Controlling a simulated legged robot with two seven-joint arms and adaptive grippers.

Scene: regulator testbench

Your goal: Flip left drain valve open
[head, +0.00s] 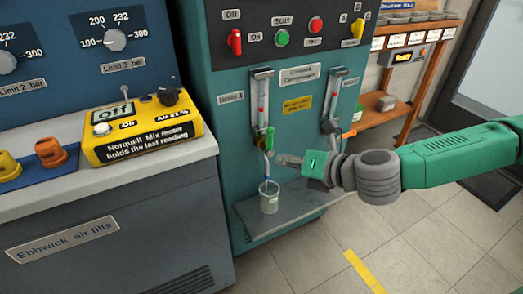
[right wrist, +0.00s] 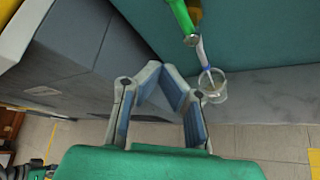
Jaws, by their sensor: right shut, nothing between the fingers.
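The left drain valve has a green handle (head: 270,140) standing upright below the left sight glass on the teal panel; the handle also shows at the top of the right wrist view (right wrist: 183,14). A tube (head: 266,165) runs down from the valve to a clear cup (head: 269,203) on the drip shelf; the cup also shows in the right wrist view (right wrist: 215,92). My right gripper (head: 281,160) is shut and empty, just right of the tube and a little below the handle, apart from the handle in the wrist view. My left gripper is out of view.
The right drain valve has an orange handle (head: 348,133) pointing sideways, close above my right gripper. The grey shelf (head: 300,211) juts out below. A counter with a yellow mix meter (head: 150,130) stands to the left. Open floor lies at lower right.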

